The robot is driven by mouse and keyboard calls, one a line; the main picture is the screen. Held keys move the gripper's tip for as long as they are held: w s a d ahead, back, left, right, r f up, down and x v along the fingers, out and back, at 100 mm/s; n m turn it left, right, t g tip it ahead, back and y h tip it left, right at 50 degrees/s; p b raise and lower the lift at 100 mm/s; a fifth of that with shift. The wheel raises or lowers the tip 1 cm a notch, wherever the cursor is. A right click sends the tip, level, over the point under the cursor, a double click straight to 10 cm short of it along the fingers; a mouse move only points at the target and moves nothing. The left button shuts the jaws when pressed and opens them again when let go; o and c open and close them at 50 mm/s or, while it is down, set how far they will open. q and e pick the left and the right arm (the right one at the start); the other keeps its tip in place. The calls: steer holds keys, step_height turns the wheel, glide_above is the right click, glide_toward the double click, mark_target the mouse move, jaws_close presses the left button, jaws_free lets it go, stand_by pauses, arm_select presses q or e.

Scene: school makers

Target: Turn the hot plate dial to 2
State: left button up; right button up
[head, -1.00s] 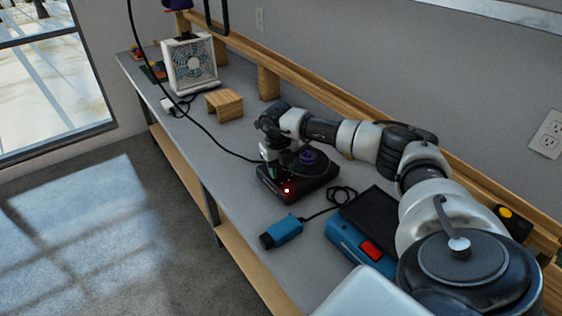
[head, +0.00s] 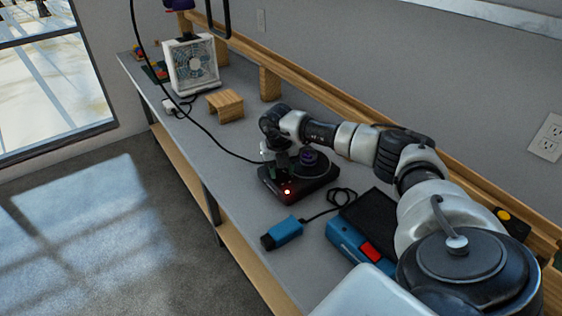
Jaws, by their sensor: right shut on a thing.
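The hot plate (head: 313,184) is a low black box with a round dark top, standing on the grey workbench (head: 232,180). A red light (head: 287,192) glows on its front. A small purple thing (head: 308,157) sits on its round top. My right gripper (head: 281,170) reaches over the hot plate from behind and points down at its front left part. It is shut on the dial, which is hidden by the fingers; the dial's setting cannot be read. My left gripper is not in view.
A blue handheld tool (head: 282,232) with a black cable lies in front of the hot plate, beside a blue case with a red switch (head: 351,240). A small wooden stand (head: 225,105) and a white fan (head: 191,64) are farther back. A black cord crosses the bench.

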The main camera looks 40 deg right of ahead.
mark_target(279, 171)
steer(key=o, duration=0.9)
steer(key=shift+r, duration=0.15)
steer(key=r, duration=1)
steer(key=shift+w+a+r+b, duration=0.15)
steer(key=shift+a+r+b, duration=0.1)
steer(key=shift+r+b, duration=0.15)
steer(key=shift+f, duration=0.15)
